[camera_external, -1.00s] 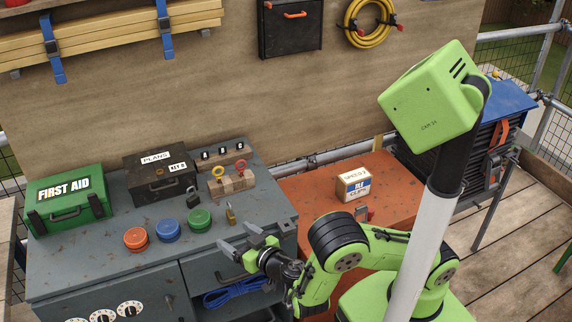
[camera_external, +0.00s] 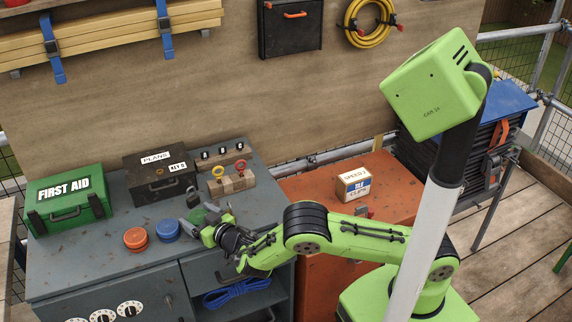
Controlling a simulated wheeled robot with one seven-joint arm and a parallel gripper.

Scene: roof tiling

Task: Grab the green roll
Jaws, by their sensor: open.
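The green roll (camera_external: 198,213) lies on the grey workbench top, at the right of the row of rolls. It is now mostly hidden behind my gripper. My gripper (camera_external: 194,219) is open, with its fingers pointing left and reaching over or around the roll. I cannot tell whether the fingers touch it. A blue roll (camera_external: 167,231) lies just left of the fingers, and an orange roll (camera_external: 136,239) lies further left.
A dark padlock (camera_external: 191,197) stands close behind the fingers. A wooden block with ring-topped pins (camera_external: 232,183) is behind right. A black plans case (camera_external: 158,175) and a green first aid box (camera_external: 68,201) stand at the back. The front left bench top (camera_external: 75,262) is clear.

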